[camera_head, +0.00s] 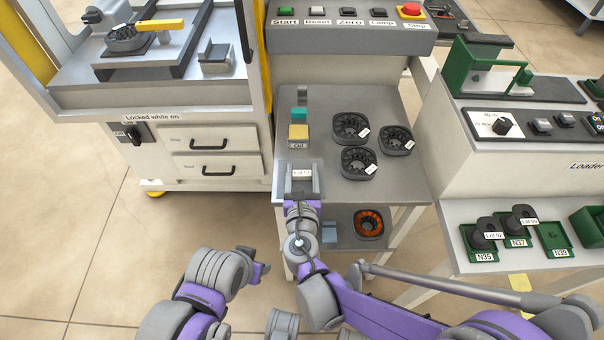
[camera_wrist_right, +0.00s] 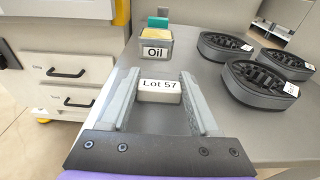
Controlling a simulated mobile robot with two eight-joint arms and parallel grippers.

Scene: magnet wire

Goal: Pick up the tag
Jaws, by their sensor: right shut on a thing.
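The tag, a small white block reading "Lot 57" (camera_wrist_right: 159,88), shows between the fingers of my right gripper (camera_wrist_right: 159,98) in the right wrist view. My right gripper is shut on it, one finger at each side. In the head view the tag (camera_head: 301,172) is at the front left of the grey cart top, with my right gripper (camera_head: 301,182) around it. Whether it touches the surface is hard to tell. My left gripper (camera_head: 262,267) hangs low, left of the cart and away from the tag; its jaws are too unclear to read.
A box marked "Oil" (camera_head: 298,135) stands just behind the tag. Several dark ring-shaped parts (camera_head: 359,161) with white tags sit to the right on the cart top (camera_head: 340,100). An orange-wound ring (camera_head: 369,222) lies on the lower shelf. A drawer cabinet (camera_head: 205,167) stands at left.

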